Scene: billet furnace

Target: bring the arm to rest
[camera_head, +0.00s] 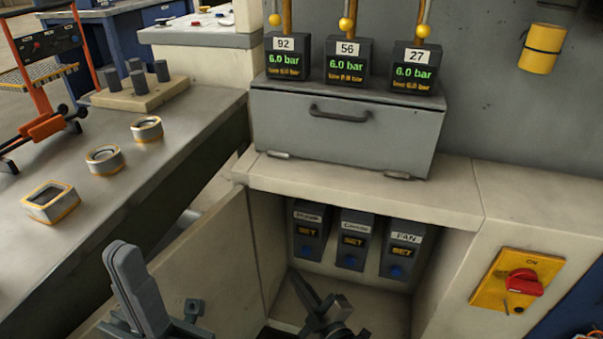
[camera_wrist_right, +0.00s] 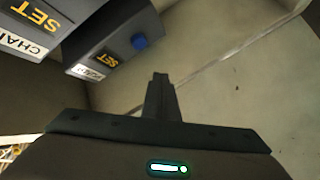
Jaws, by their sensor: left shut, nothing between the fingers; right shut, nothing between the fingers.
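My left gripper (camera_head: 124,254) is at the lower left of the head view, in front of the open cabinet door, shut and empty. My right gripper (camera_head: 300,283) is low in front of the open cabinet, below the SET boxes. Its fingers (camera_wrist_right: 160,82) are shut with nothing between them in the right wrist view. A box with a blue knob (camera_wrist_right: 138,42) is close beyond the fingertips in that view, apart from them. Most of both arms is out of view.
The open cabinet holds three SET boxes (camera_head: 352,241); its door (camera_head: 205,265) is swung out left. Above are a grey drawer (camera_head: 340,125) and three pressure displays (camera_head: 347,62). A red switch (camera_head: 524,282) is at right. A bench (camera_head: 75,235) with small moulds is at left.

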